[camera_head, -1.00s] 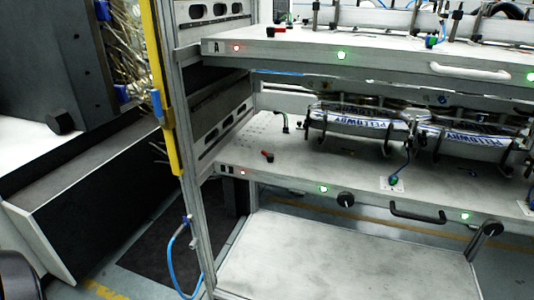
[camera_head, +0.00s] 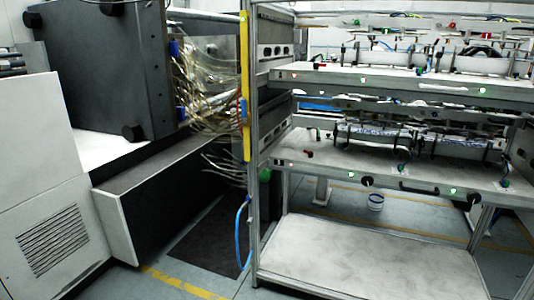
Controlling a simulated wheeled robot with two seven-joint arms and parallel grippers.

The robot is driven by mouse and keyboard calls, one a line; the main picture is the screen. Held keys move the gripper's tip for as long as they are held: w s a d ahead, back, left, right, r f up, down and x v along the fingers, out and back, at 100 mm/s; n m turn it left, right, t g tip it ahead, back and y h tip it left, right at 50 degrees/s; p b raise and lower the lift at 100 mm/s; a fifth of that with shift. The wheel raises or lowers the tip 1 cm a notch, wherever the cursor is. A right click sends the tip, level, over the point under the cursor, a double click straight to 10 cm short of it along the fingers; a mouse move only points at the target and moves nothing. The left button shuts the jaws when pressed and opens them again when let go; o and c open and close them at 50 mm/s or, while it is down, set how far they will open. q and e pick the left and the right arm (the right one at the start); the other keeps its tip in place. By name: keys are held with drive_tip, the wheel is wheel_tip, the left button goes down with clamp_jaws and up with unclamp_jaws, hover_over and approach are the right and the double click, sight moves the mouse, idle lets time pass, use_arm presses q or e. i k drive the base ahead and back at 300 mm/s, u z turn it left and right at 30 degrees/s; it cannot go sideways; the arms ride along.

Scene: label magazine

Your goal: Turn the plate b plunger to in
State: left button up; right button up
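The rack at right holds two pull-out plates. The upper plate (camera_head: 340,82) bore an "A" in the earlier frame. The lower plate (camera_head: 335,172), whose label is too small to read, appears to be plate B. Neither of my grippers is in view.
A black handle (camera_head: 419,190) is on the lower plate's front. Below is a bare bottom shelf (camera_head: 370,262). A yellow post (camera_head: 245,85) and blue hose (camera_head: 239,235) are at the rack's left. A large grey machine (camera_head: 105,70) fills the left. Floor between is open.

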sight(310, 155)
drive_tip(key=u, duration=0.65)
drive_tip(key=i, duration=0.65)
drive_tip(key=u, duration=0.45)
drive_tip(key=i, duration=0.9)
drive_tip(key=z, duration=0.55)
